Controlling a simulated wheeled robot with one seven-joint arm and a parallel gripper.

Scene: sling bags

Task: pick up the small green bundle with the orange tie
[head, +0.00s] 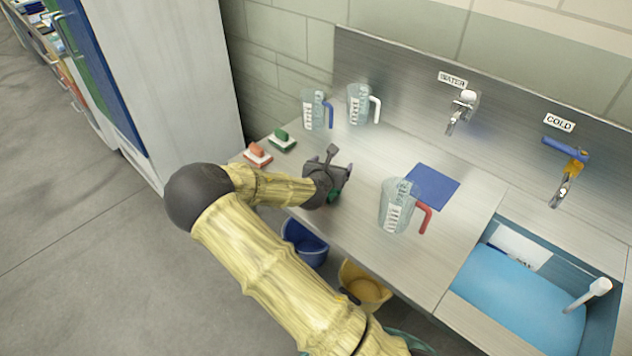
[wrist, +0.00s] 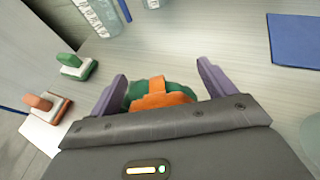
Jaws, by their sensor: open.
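The small green bundle with the orange tie (wrist: 165,92) lies on the metal counter in the wrist view, partly hidden by my gripper's body. My gripper (wrist: 163,82) is open, with one purple finger on each side of the bundle. A gap shows between the bundle and the right finger; the left finger is very close to the green edge, and I cannot tell if it touches. In the head view my gripper (head: 338,178) is low over the counter's front part, and a bit of the green bundle (head: 333,195) shows beneath it.
An orange-handled brush (head: 257,153) and a green-handled brush (head: 282,140) lie left. Jugs with blue (head: 316,110) and white handles (head: 362,104) stand behind. A red-handled jug (head: 398,205) and a blue cloth (head: 433,187) are right, before the sink (head: 520,290). Buckets sit below.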

